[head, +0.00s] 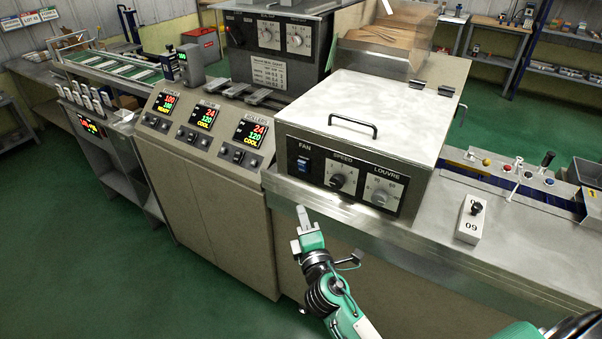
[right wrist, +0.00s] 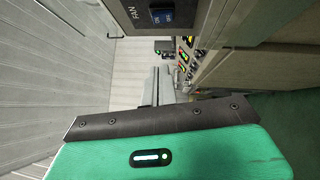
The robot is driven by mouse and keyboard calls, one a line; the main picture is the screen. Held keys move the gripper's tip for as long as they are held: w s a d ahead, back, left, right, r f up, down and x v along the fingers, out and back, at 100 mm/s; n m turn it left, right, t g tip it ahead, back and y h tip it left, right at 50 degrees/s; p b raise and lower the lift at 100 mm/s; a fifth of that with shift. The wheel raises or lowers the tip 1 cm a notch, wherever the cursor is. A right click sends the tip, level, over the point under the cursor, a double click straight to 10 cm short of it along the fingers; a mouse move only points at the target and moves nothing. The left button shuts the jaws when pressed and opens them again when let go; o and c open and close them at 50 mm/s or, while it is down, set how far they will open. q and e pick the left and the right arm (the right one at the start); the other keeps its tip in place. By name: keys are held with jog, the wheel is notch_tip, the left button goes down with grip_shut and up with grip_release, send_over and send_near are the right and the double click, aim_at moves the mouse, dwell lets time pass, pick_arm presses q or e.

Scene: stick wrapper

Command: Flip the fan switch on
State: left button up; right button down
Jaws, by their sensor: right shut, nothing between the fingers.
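The fan switch (head: 304,165) is a blue rocker under the label FAN, at the left end of the black front panel (head: 345,185) on a pale metal box. It also shows at the top of the right wrist view (right wrist: 162,16). I cannot tell which way the rocker is tipped. My right gripper (head: 303,217) is shut and empty, with its fingers pointing up toward the panel. It is in front of the counter edge, below the switch and apart from it. Its fingers also show in the right wrist view (right wrist: 157,88). My left gripper is not in view.
The speed knob (head: 338,181) and louvre knob (head: 380,197) sit right of the switch. A metal ledge (head: 330,207) runs below the panel. A control cabinet (head: 205,165) with lit displays stands to the left.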

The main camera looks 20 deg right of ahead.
jog(key=shift+w, duration=0.1)
jog(key=p, duration=0.3)
send_near(299, 163)
jog(key=w+a, duration=0.3)
jog(key=w+d+p, duration=0.2)
jog(key=w+d, duration=0.1)
jog(key=shift+w+r, duration=0.1)
jog(key=shift+r, duration=0.2)
jog(key=shift+w+d+r, duration=0.15)
jog(key=shift+d+r, duration=0.05)
jog(key=shift+d, duration=0.05)
